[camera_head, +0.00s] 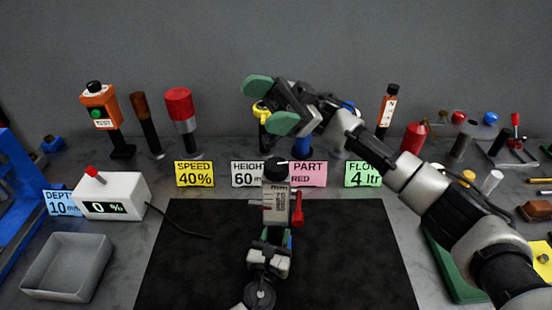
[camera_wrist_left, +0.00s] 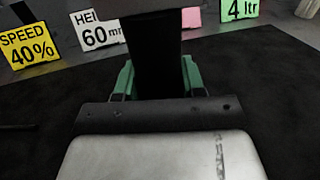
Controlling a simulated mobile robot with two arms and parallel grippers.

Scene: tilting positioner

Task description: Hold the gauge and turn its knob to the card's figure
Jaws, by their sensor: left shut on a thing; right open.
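My right gripper (camera_head: 270,106) is open and empty, above and behind the knob. The height card (camera_head: 247,174) stands behind the gauge, partly covered; in the left wrist view the card (camera_wrist_left: 97,30) reads 60 mm.
A white box (camera_head: 112,193) with a display and a grey tray (camera_head: 67,266) are left. Several tools line the back.

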